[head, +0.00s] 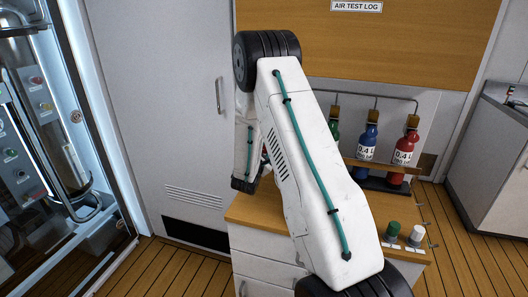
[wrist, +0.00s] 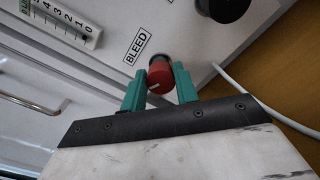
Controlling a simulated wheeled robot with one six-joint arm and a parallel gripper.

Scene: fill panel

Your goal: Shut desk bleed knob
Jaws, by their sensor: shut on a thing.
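The red bleed knob (wrist: 160,80) sits on a pale panel in the wrist view, below a white label (wrist: 137,46) reading BLEED. A pale line shows on the knob's face. My gripper (wrist: 161,70) has its two teal fingers on either side of the knob and is shut on it. In the head view my own arm covers the knob and the gripper's fingers.
A scale (wrist: 62,20) and a black knob (wrist: 228,8) are near the bleed knob. A white hose (wrist: 265,108) runs at right. The wooden desk (head: 250,211) bears green, blue (head: 368,140) and red (head: 404,152) bottles, with green (head: 393,228) and white (head: 417,233) caps at front right.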

